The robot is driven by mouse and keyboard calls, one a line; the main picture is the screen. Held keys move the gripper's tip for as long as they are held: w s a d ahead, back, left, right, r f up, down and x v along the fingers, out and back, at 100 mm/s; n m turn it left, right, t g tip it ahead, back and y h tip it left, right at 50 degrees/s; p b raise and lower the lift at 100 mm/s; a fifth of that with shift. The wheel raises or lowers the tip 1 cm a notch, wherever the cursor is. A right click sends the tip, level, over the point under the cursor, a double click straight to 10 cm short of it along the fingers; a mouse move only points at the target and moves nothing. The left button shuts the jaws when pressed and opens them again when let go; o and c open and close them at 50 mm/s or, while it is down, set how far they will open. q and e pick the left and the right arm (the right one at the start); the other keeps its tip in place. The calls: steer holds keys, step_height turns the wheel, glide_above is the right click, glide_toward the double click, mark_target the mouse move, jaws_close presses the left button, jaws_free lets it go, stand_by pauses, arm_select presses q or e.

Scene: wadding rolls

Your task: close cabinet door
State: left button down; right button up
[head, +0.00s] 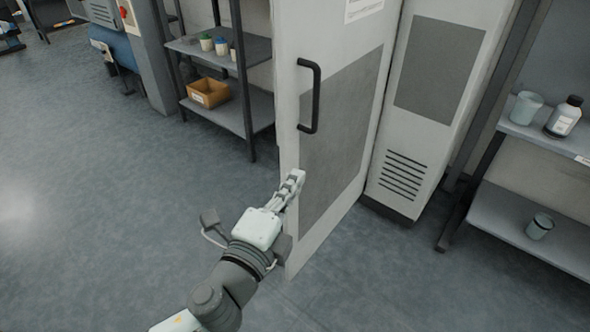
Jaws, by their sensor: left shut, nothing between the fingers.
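The cabinet door (338,150) is a light grey panel with a darker grey inset and a black bar handle (309,97) near its left edge. It stands swung out from the cabinet body (418,100), so the door is open. My left gripper (296,177) is shut and empty, below the handle and at the door's left edge. It overlaps the door in the picture; I cannot tell whether it touches. My right gripper is not in view.
A shelf rack (222,50) with cups and an orange-brown box (208,92) stands behind the door on the left. Another shelf (530,228) with jars and a bottle (563,117) stands at the right. The floor (110,220) at the left is clear.

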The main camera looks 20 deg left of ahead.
mark_target(295, 145)
arm_select(q)
steer(key=w+a, duration=0.1)
steer(key=w, duration=0.2)
steer(key=w+a+p, duration=0.1)
steer(key=w, duration=0.3)
steer(key=w+a, duration=0.1)
steer(key=w, duration=0.2)
steer(key=shift+w+a, duration=0.1)
steer(key=shift+w, duration=0.1)
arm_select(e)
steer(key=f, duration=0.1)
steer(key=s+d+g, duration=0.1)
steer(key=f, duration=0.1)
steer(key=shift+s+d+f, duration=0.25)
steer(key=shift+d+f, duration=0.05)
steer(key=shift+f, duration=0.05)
arm_select(q)
steer(key=shift+a, duration=0.1)
